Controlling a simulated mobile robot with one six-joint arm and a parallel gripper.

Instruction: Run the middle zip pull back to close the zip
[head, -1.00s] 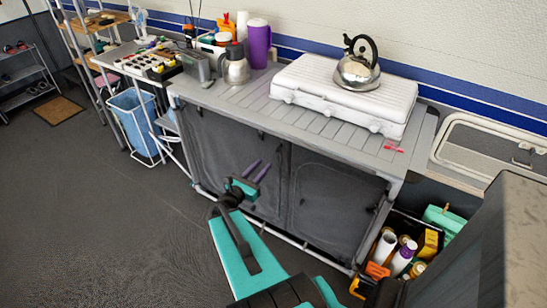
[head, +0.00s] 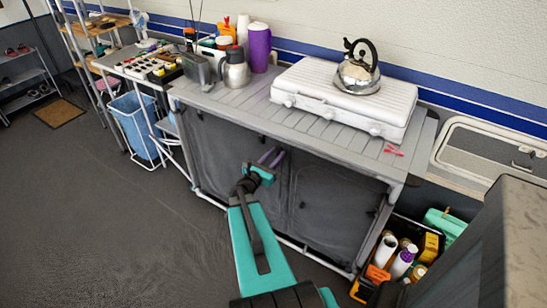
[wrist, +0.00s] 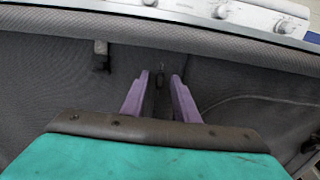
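The grey fabric cabinet (head: 335,205) under the counter has dark fabric front panels. In the wrist view, a small dark zip pull (wrist: 160,74) hangs on the fabric between the fingertips of my gripper (wrist: 160,82). The two purple fingers stand apart on either side of it, with visible gaps. Another dark pull with a grey tab (wrist: 101,55) hangs to the left. In the head view my gripper (head: 271,156) is at the cabinet front, near the upper middle. Its fingers partly cover the fabric there, and I cannot make out the pull between them.
The counter edge (head: 300,149) runs just above my gripper. A white stove (head: 330,95) with a kettle (head: 357,70) stands on top. A crate of bottles (head: 400,262) sits at the cabinet's right end. The floor (head: 110,215) on the left is clear.

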